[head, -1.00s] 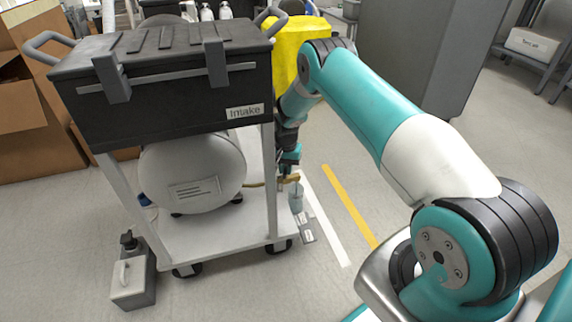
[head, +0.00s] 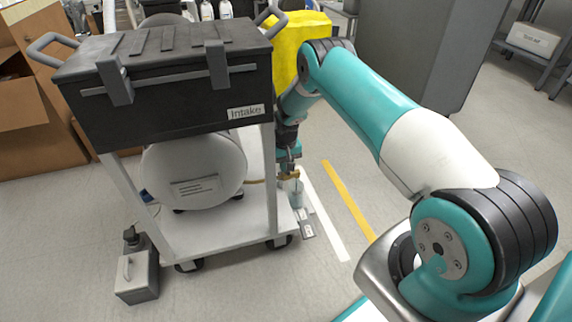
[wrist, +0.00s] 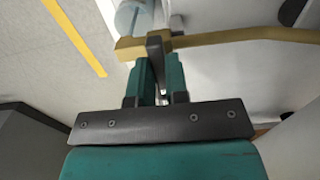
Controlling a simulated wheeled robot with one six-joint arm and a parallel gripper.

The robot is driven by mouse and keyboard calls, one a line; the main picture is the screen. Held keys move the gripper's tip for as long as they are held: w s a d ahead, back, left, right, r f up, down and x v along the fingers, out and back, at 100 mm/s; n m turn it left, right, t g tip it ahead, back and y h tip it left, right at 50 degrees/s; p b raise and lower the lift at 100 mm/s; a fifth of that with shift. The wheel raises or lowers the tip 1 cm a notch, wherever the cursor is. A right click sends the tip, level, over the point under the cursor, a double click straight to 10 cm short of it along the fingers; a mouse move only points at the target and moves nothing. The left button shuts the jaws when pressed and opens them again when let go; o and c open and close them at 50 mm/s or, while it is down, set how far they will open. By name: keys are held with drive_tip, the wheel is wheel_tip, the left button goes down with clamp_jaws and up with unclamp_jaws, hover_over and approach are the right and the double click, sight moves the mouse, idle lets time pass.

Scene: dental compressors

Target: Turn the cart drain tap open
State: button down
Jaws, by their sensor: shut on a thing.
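The cart drain tap (wrist: 131,48) is a brass fitting at the end of a brass pipe (wrist: 245,38) that comes from the white tank (head: 195,170) on the cart. Its dark lever (wrist: 155,50) stands across the pipe's line in the wrist view. My gripper (wrist: 161,88) is shut on the lever, with one teal finger on each side of it. In the head view my gripper (head: 288,166) is low at the cart's right side, and the tap is small and mostly hidden there. A pale translucent container (wrist: 134,15) shows beside the tap's outlet.
The white cart (head: 215,240) carries a black case marked Intake (head: 165,85) on top, and its right post stands close to my arm. A yellow object (head: 298,45) is behind my arm. A small grey box (head: 137,275) sits on the floor at left. Floor is free at right.

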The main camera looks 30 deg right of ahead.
idle(0.3)
drive_tip(key=c, duration=1.1)
unclamp_jaws()
drive_tip(key=shift+r+p, duration=1.6)
drive_tip(key=shift+r, duration=2.15)
